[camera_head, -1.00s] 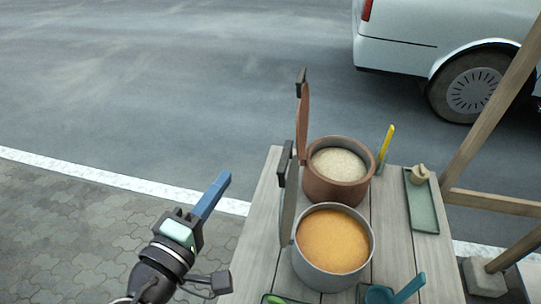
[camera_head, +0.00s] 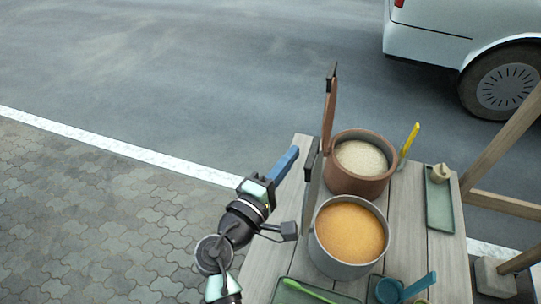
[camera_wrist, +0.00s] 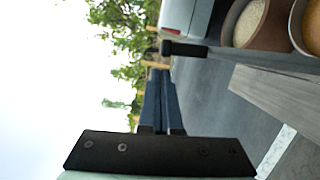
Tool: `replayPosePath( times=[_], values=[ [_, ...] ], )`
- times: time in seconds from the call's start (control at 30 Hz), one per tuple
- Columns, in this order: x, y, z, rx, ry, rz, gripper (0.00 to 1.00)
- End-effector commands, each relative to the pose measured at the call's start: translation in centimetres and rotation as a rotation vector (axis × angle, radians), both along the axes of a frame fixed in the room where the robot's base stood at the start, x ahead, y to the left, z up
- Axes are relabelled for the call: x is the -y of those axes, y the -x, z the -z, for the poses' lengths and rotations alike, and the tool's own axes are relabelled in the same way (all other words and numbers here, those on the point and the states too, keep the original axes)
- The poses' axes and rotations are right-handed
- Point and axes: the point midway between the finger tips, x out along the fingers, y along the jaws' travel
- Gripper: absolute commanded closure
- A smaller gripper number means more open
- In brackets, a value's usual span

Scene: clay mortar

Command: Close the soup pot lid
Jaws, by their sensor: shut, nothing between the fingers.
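The grey metal soup pot (camera_head: 345,270) stands on the wooden table, filled with orange soup. Its grey lid (camera_head: 311,200) is open, standing upright at the pot's left side, with a dark handle (camera_head: 311,160) at its upper left. In the wrist view, the lid's handle (camera_wrist: 184,48) shows above and right of my fingertips, and the soup pot (camera_wrist: 296,32) is cut off at the right. My gripper (camera_head: 294,152) is shut and empty, with blue fingers, left of the lid and near its handle. The wrist view shows the fingers (camera_wrist: 160,74) together.
A brown pot (camera_head: 352,183) of pale grain stands behind the soup pot, its brown lid (camera_head: 330,112) also upright. A green tray (camera_head: 440,212) lies at right, and a blue ladle (camera_head: 418,287) in front. A wooden post rises at right. Paving left of the table is clear.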

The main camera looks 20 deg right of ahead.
Motion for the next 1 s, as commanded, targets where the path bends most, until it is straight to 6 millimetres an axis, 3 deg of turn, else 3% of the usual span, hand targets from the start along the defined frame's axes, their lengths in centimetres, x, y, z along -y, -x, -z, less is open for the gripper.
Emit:
replayPosePath(
  times=[0.67, 1.0],
  values=[
    [1.3, 0.9, -0.2, 0.010, -0.013, 0.000, 1.00],
    [4.8, 3.4, -0.9, 0.106, -0.155, 0.002, 1.00]
  ],
)
